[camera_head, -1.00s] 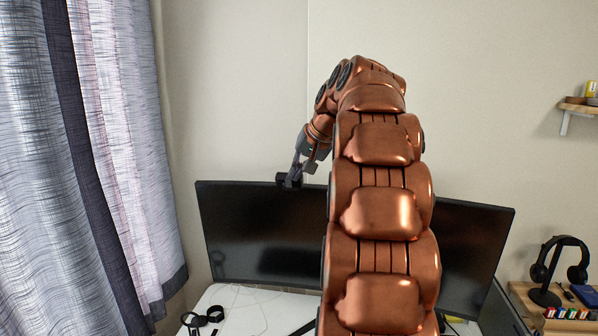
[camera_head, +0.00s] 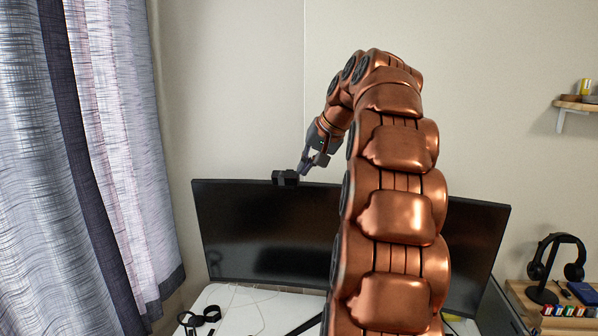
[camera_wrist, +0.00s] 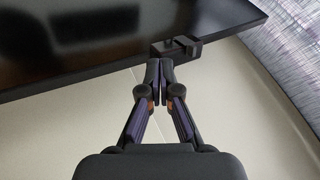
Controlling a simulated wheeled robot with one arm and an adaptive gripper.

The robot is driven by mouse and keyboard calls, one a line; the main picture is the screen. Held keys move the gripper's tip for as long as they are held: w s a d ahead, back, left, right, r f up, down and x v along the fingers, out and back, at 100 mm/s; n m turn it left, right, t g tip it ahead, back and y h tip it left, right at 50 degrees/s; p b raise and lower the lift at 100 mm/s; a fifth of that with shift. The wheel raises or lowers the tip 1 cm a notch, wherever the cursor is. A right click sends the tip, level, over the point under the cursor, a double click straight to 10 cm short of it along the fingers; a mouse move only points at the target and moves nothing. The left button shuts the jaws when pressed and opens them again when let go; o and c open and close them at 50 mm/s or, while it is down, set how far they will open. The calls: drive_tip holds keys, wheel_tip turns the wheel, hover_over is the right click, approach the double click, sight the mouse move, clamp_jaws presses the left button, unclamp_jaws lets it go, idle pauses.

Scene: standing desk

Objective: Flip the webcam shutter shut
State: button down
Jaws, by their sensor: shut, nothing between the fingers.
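The webcam (camera_head: 285,178) is a small black box clipped on the top edge of the wide black monitor (camera_head: 255,235). In the wrist view the webcam (camera_wrist: 178,49) sits on the monitor's edge, with a raised piece at its right end that may be the shutter. I cannot tell how the shutter stands. My gripper (camera_head: 304,172) is just right of the webcam in the head view. In the wrist view my gripper (camera_wrist: 159,72) has its fingertips together and empty, very close to the webcam; whether they touch it is unclear.
A grey curtain (camera_head: 110,150) hangs at the left. The white desk (camera_head: 240,310) below carries cables and a black looped item (camera_head: 199,319). Headphones (camera_head: 556,265) on a stand and a wall shelf (camera_head: 575,104) are at the right. The wall above the monitor is bare.

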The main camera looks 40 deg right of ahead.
drive_tip(key=shift+s+r, duration=0.25)
drive_tip(key=v, duration=0.8)
drive_tip(key=shift+s+p, duration=0.2)
drive_tip(key=shift+p, duration=0.2)
drive_tip(key=shift+d, duration=0.15)
idle(0.3)
